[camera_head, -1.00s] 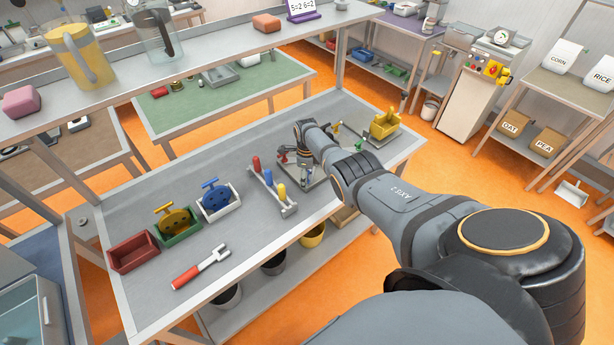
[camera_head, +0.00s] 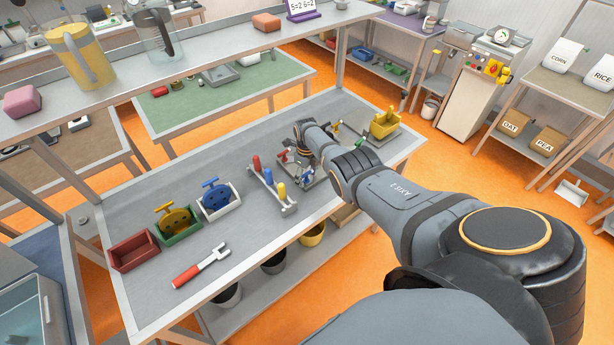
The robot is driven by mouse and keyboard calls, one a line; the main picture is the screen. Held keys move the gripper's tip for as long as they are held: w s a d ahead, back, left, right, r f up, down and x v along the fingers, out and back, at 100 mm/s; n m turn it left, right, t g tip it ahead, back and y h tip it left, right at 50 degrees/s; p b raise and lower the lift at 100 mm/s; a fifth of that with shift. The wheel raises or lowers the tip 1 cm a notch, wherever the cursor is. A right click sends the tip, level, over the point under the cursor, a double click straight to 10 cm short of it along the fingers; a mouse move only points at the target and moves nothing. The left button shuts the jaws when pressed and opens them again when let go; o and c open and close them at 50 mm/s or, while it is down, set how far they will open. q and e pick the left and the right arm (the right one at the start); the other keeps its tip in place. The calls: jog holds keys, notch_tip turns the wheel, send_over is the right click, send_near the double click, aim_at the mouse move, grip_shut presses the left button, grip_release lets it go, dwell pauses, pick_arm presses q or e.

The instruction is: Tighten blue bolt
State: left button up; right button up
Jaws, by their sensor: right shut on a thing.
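My right gripper (camera_head: 286,160) points down at a grey plate (camera_head: 308,180) on the workbench. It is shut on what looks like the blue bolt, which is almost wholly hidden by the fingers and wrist. A red part (camera_head: 281,157) shows beside the fingers. I cannot tell how deep the blue bolt sits. My left gripper is out of view.
Left of the plate is a rack (camera_head: 284,207) with red, blue and yellow handles. Farther left are a white box (camera_head: 222,212) with a blue valve, a green box (camera_head: 180,238) and a red box (camera_head: 134,252). A red-handled wrench (camera_head: 200,267) lies in front. A yellow part (camera_head: 384,123) stands at right.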

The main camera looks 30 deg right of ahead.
aim_at(306, 174)
jog(key=shift+s+a+f, duration=0.1)
jog(key=shift+a, duration=0.05)
jog(key=o, duration=1.1)
jog(key=shift+w+r, duration=0.2)
jog(key=shift+r, duration=0.45)
notch_tip(306, 174, up, 11)
jog(key=shift+s+f, duration=0.1)
